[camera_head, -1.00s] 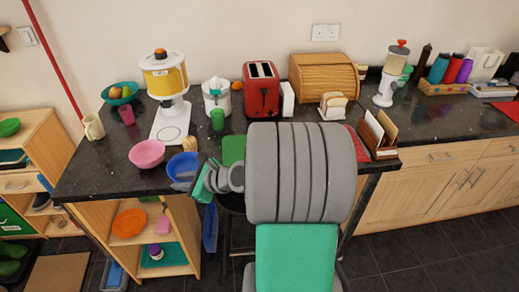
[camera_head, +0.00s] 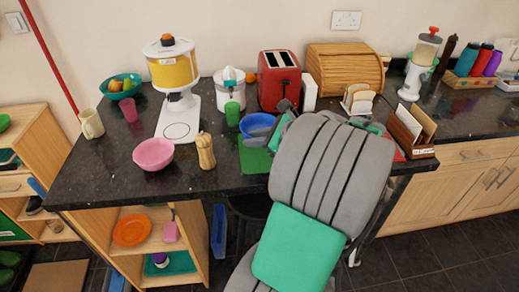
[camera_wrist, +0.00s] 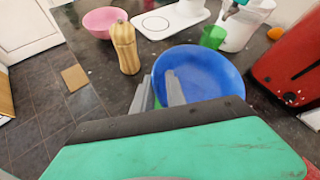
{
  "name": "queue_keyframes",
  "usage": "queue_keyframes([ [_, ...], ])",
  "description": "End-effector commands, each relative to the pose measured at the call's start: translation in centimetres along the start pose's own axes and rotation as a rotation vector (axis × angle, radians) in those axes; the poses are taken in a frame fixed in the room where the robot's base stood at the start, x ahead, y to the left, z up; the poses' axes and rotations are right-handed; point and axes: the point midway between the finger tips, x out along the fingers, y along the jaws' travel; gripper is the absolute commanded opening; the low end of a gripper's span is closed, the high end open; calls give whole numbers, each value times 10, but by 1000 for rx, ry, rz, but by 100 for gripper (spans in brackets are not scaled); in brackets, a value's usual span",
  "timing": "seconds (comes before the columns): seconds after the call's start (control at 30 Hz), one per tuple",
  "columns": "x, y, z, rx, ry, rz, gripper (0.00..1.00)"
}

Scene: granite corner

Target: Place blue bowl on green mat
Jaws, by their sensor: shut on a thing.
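The blue bowl (camera_head: 257,124) is at the back edge of the green mat (camera_head: 254,158) in the head view, over or on it; I cannot tell whether it touches. In the wrist view the blue bowl (camera_wrist: 205,75) is upright and empty, with its near rim between my fingers. My gripper (camera_wrist: 160,92) is shut on that rim, one finger inside the bowl and one outside. The front of the mat shows bare, and my arm hides its right part in the head view.
A wooden pepper mill (camera_head: 206,151) and a pink bowl (camera_head: 153,154) stand left of the mat. A green cup (camera_head: 232,114), a white juicer (camera_head: 229,88) and a red toaster (camera_head: 279,80) stand behind. A letter rack (camera_head: 412,130) is to the right.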

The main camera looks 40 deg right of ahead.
Motion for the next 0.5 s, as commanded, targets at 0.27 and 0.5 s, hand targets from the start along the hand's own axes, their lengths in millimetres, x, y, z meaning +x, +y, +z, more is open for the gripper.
queue_keyframes([
  [0.27,20,-19,-33,-2,0,-3,0],
  [0.5,34,-12,-57,-3,0,-5,0],
])
